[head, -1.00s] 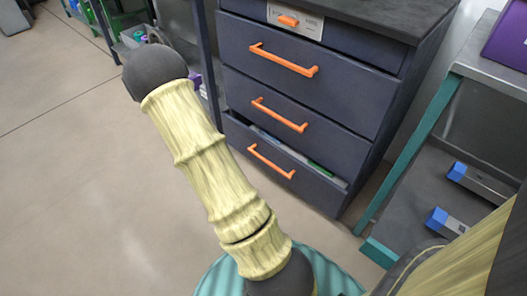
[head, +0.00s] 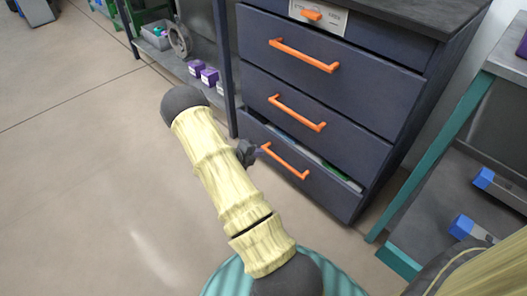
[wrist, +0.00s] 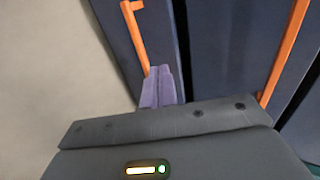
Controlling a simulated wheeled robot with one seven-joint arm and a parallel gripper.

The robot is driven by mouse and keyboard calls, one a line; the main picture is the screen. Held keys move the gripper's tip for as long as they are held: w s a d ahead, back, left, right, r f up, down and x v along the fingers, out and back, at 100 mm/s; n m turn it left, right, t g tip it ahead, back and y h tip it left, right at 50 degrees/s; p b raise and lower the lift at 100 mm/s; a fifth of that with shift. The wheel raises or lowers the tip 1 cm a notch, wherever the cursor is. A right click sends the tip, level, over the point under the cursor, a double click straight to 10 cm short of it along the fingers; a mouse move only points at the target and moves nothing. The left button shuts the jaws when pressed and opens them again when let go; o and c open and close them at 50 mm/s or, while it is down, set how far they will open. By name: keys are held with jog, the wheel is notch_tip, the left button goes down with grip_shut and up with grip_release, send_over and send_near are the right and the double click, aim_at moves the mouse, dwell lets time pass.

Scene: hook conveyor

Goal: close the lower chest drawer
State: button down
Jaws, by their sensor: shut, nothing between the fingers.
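The lower chest drawer (head: 300,171) is the bottom one of a dark blue chest. It stands slightly out, with papers and a green item showing in the gap along its top. Its orange handle (head: 285,162) also shows at the left of the wrist view (wrist: 135,30). My gripper (head: 259,152) is at the left end of that handle, mostly hidden behind my forearm in the head view. In the wrist view its shut, empty purple-grey fingers (wrist: 158,72) are close to the drawer front, beside one handle end. I cannot tell whether they touch it.
The middle drawer's handle (head: 298,113) is just above, and the upper drawer's handle (head: 304,55) is higher. A teal-legged table (head: 420,165) with blue-ended items on its shelf stands close on the right. Purple boxes (head: 203,72) sit on a shelf behind left. Floor at left is clear.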

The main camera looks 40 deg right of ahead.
jog(key=b, duration=0.4)
send_near(283, 144)
notch_tip(283, 144, down, 4)
jog(key=d, duration=0.2)
jog(key=d+b, duration=0.2)
jog(key=d, duration=0.1)
jog(key=shift+d+r, duration=0.1)
jog(key=shift+r, duration=0.05)
jog(key=shift+d+r, duration=0.15)
jog(key=shift+d, duration=0.1)
jog(key=shift+w, duration=0.15)
